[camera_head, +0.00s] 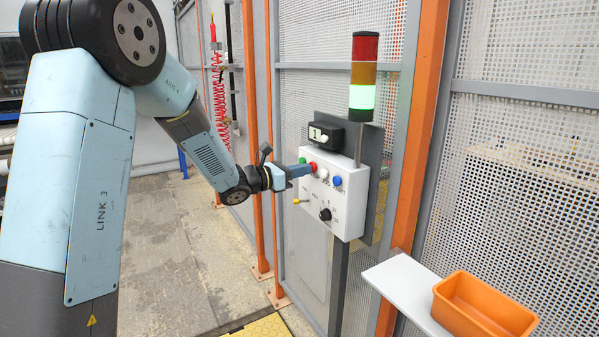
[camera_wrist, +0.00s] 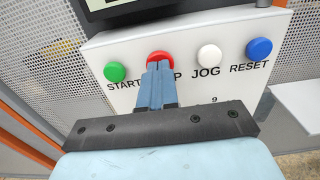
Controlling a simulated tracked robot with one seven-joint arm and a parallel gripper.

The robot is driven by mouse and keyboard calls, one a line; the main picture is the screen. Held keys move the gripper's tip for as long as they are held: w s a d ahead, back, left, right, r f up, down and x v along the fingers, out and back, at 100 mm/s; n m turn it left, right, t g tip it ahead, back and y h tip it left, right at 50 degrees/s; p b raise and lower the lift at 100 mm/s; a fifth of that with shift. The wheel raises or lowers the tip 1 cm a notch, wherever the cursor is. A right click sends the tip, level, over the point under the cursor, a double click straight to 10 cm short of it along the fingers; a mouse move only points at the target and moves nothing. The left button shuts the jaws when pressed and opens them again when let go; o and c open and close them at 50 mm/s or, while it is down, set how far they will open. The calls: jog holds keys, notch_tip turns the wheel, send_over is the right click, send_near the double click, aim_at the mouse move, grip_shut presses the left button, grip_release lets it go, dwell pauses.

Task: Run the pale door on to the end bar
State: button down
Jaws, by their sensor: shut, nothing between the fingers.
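A white control box (camera_head: 350,210) on a post carries a row of labelled buttons. In the wrist view these are a green START button (camera_wrist: 115,72), a red button (camera_wrist: 160,58) with its label mostly hidden, a white JOG button (camera_wrist: 209,55) and a blue RESET button (camera_wrist: 259,48). My gripper (camera_wrist: 158,68) is shut and empty, its blue fingertips at the lower part of the red button. I cannot tell whether they touch it. In the head view my gripper (camera_head: 309,169) is also at the red button. I cannot make out which panel is the pale door, nor any end bar.
A signal tower (camera_head: 363,75) above the box has its green lamp lit. A black knob (camera_head: 325,214) and a yellow lever (camera_head: 297,201) sit below the buttons. A white shelf (camera_head: 405,285) with an orange bin (camera_head: 465,317) is at the lower right. Mesh fencing stands behind.

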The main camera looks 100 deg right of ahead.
jog(key=shift+s, duration=0.15)
jog(key=shift+v, duration=2)
jog(key=w+a+r+m+t, duration=0.1)
jog(key=w+a+t, duration=0.15)
jog(key=w, duration=0.85)
jog(key=w+a+r+m+t+h, duration=0.1)
jog(key=w+a+r+m+t, duration=0.15)
jog(key=w, duration=0.85)
jog(key=w+a+r+m+t, duration=0.1)
jog(key=w+a+t, duration=0.15)
jog(key=w, duration=0.75)
jog(key=w+a+t, duration=0.7)
jog(key=w+a, duration=1)
jog(key=w, duration=0.1)
jog(key=w+a+t+y, duration=0.2)
jog(key=a+t+y, duration=0.1)
jog(key=a, duration=1.3)
jog(key=w+a+t+y, duration=0.3)
jog(key=a+t+y, duration=0.1)
jog(key=a, duration=1.1)
jog(key=shift+w+a+t, duration=0.3)
jog(key=shift+a+t, duration=0.1)
jog(key=shift+t, duration=0.05)
